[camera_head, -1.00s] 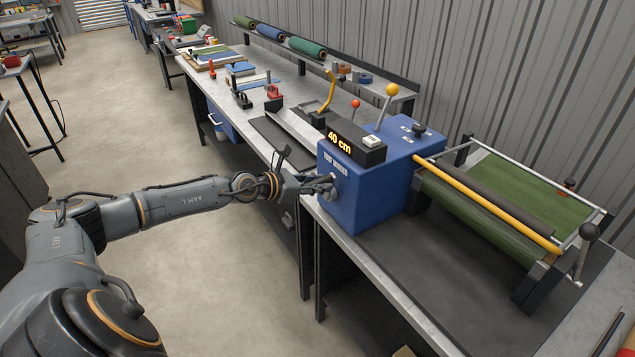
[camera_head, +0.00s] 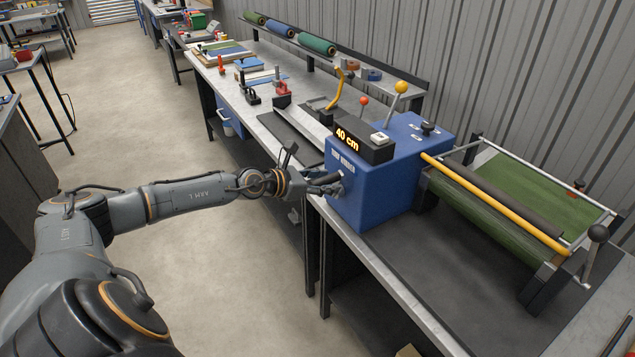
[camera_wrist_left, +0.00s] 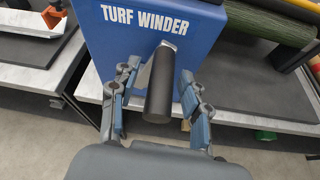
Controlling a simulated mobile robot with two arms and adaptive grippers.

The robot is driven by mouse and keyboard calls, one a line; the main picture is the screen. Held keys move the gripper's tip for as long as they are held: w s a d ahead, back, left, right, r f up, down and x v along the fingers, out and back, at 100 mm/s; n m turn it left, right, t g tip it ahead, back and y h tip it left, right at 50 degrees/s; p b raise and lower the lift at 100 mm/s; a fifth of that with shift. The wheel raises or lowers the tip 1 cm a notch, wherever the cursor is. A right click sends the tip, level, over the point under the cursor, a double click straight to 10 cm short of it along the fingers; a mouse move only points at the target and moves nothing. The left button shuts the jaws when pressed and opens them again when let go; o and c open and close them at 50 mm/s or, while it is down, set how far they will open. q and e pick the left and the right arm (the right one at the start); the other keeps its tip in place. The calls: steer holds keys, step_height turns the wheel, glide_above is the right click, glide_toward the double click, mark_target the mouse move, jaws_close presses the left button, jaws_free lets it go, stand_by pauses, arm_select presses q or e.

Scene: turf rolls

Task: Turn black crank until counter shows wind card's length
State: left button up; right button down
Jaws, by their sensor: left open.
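The blue turf winder (camera_head: 372,190) stands on the bench, and its counter (camera_head: 347,139) reads "40 cm". The black crank handle (camera_wrist_left: 160,88) sticks out of the winder's front face toward the left wrist camera, below the words "TURF WINDER". My left gripper (camera_head: 330,184) is at that front face. In the left wrist view it is open, with one finger on each side of the crank handle and gaps between. The gripper hides most of the crank in the head view. I cannot make out a wind card. My right gripper is not in view.
A green turf sheet (camera_head: 535,187) lies on the roller frame right of the winder, with a yellow bar (camera_head: 490,203) in front. Yellow-knobbed (camera_head: 401,87) and red-knobbed (camera_head: 364,101) levers stand by the winder. Turf rolls (camera_head: 317,46) lie on the back shelf. The floor at left is clear.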

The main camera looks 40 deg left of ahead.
mark_target(311, 183)
arm_select(q)
steer(key=shift+v, duration=2.9)
steer(key=shift+s+a+r, duration=0.15)
steer(key=shift+s, duration=0.5)
